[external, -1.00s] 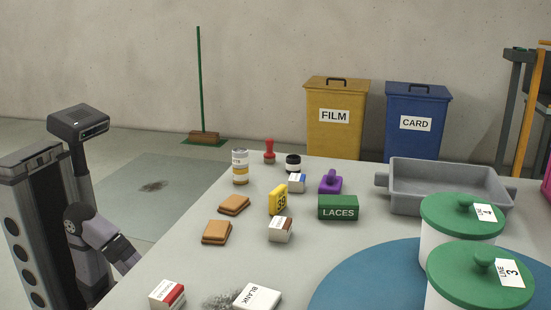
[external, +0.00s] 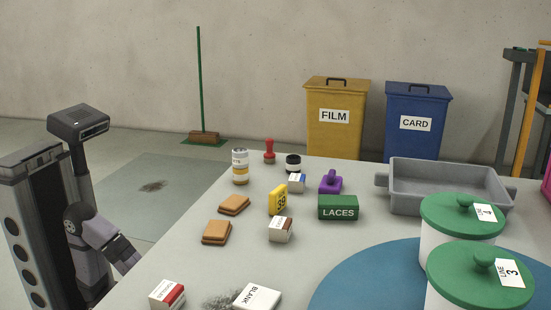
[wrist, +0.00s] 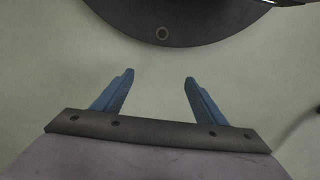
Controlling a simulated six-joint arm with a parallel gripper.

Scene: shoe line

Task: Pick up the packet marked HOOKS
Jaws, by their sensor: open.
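Three small white packets with coloured bands lie on the table in the external view: a red-banded one (external: 167,295) at the front left, a brown-banded one (external: 280,230) near the middle, and a blue-banded one (external: 296,184) farther back. Their small print is too small to read, so I cannot tell which is marked HOOKS. My gripper (wrist: 158,78) shows in the wrist view with its two blue fingers apart and nothing between them. Only plain pale surface lies under it. The gripper itself does not show in the external view, and no packet shows in the wrist view.
Near the packets are a green LACES box (external: 338,208), a yellow block (external: 278,200), brown pads (external: 217,233), a purple object (external: 330,182), and a white BLANK box (external: 257,299). A grey tray (external: 399,203) and green-lidded tubs (external: 463,217) occupy the right.

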